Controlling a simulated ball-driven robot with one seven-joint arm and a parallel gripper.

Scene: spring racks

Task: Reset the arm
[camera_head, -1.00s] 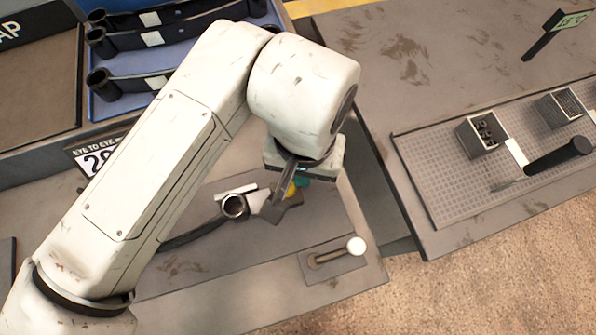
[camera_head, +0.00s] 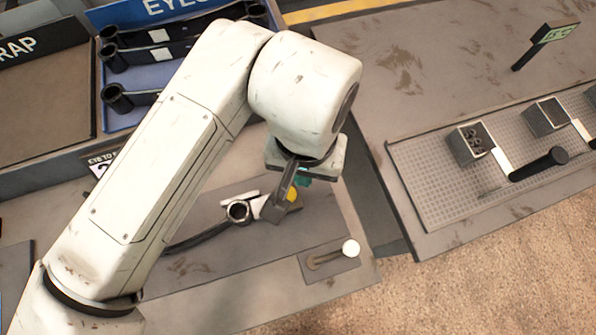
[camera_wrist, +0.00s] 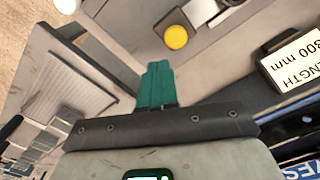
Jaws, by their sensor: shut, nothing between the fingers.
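My gripper (camera_head: 281,205) hangs over the bench plate in the head view, partly hidden by my arm's wrist. In the wrist view its teal fingers (camera_wrist: 157,82) are together with nothing between them. A dark leaf spring with a round eye (camera_head: 238,211) lies on the bench plate (camera_head: 318,215) just left of the gripper. Most of the spring's length is hidden behind my arm. A yellow button (camera_wrist: 176,37) shows beyond the fingers in the wrist view. It also shows beside the gripper in the head view (camera_head: 292,194).
A lever with a white knob (camera_head: 351,248) stands at the bench's front right. A blue rack of springs (camera_head: 150,60) is at the back left. On the right bench, a perforated tray (camera_head: 440,190) holds small bins (camera_head: 470,143) and a black-handled tool (camera_head: 540,163). A gap separates the benches.

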